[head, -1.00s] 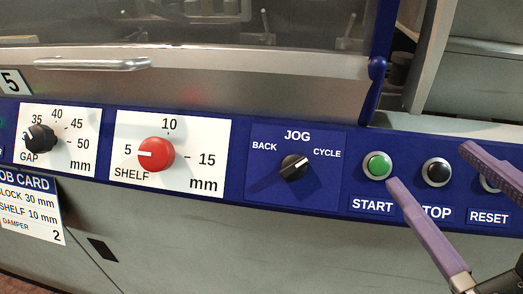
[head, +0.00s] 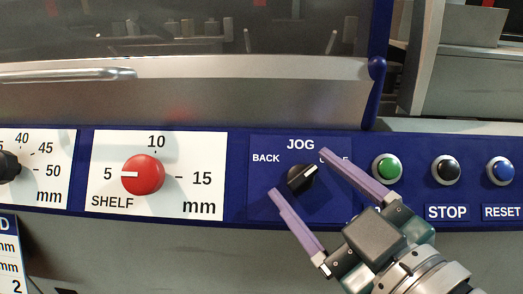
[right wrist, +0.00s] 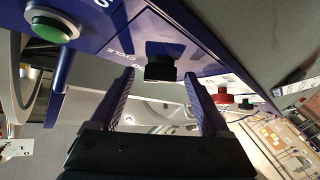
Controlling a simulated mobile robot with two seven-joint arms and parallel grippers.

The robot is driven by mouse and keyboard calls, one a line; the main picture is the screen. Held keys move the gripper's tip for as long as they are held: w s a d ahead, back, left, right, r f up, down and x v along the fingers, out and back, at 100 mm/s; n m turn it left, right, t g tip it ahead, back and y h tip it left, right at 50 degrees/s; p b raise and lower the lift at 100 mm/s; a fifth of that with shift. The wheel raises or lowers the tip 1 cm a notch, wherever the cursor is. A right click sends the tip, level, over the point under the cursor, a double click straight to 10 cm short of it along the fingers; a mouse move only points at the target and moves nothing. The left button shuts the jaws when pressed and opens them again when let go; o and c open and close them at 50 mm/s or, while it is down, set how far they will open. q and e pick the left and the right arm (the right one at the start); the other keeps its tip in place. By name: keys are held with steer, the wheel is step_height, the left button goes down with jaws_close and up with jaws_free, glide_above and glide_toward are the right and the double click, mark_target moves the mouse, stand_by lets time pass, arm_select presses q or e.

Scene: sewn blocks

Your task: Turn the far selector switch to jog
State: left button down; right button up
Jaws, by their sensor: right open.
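The black selector switch (head: 302,178) sits on a blue panel plate marked BACK, JOG and CYCLE. Its white pointer line aims to the upper right, toward CYCLE. My right gripper (head: 297,172) is open, with its two purple fingers on either side of the switch in the head view. One finger partly covers the CYCLE label. In the right wrist view, the dark switch (right wrist: 160,68) shows between and just beyond the open fingertips (right wrist: 159,78). No clear contact shows. My left gripper is not in view.
A green button (head: 386,168), a black STOP button (head: 446,169) and a blue RESET button (head: 500,170) are right of the switch. A red SHELF knob (head: 143,174) is to its left, with a black GAP knob (head: 8,166) farther left. A metal handle bar (head: 70,75) runs above.

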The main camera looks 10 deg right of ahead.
steer(key=shift+w, duration=0.25)
jaws_close()
stand_by(0.5)
